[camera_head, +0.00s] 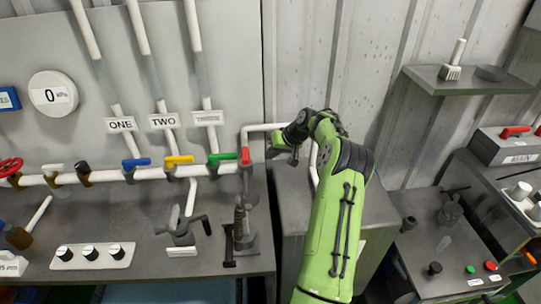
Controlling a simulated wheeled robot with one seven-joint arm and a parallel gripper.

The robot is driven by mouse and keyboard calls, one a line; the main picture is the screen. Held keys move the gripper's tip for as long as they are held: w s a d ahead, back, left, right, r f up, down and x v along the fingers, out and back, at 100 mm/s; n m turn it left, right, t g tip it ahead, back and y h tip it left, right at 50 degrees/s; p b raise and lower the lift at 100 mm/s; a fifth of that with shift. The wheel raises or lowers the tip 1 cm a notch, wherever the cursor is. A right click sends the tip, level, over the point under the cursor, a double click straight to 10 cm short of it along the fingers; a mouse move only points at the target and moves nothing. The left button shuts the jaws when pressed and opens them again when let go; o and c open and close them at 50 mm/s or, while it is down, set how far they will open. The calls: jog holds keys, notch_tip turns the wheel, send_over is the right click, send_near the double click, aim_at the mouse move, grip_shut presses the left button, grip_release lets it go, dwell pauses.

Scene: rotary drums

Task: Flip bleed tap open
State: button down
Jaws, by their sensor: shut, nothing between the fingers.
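A horizontal white pipe (100,176) runs along the wall panel and carries several taps. A tap with a red handle (245,156) sits at its right end, where the pipe bends up and right; its handle stands upright. Taps with blue (136,163), yellow (179,160) and green (222,157) handles lie in a row to its left, handles roughly level. No readable label tells me which is the bleed tap. My gripper (280,155) is shut and empty, a little right of the red-handled tap. The arm partly hides its fingertips, and I cannot tell their exact distance from the tap.
A round gauge (53,94) reads 0 at the left. Signs ONE (121,124) and TWO (164,121) hang on vertical pipes. Clamp-like fittings (184,228) and a knob panel (92,256) stand on the bench below. A shelf (470,82) and consoles are at right.

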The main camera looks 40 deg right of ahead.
jog(key=a+r+v, duration=0.1)
jog(key=a+v, duration=0.1)
jog(key=v, duration=0.7)
jog(key=s+a+r+n+g+h, duration=0.15)
jog(key=a+r, duration=0.25)
jog(key=a, duration=1)
jog(key=a+r+n+g+h, duration=0.1)
jog(key=a+r+n+g, duration=0.2)
jog(key=a, duration=1.1)
jog(key=s+a+t, duration=0.1)
jog(key=s+a, duration=0.2)
jog(key=s, duration=0.4)
jog(key=s+a+f+t+b, duration=0.1)
jog(key=s+a, duration=0.3)
jog(key=s, duration=0.3)
jog(key=s+a+n+t, duration=0.1)
jog(key=s+a, duration=0.2)
jog(key=s, duration=0.4)
jog(key=shift+a+f, duration=0.15)
jog(key=shift+f, duration=0.1)
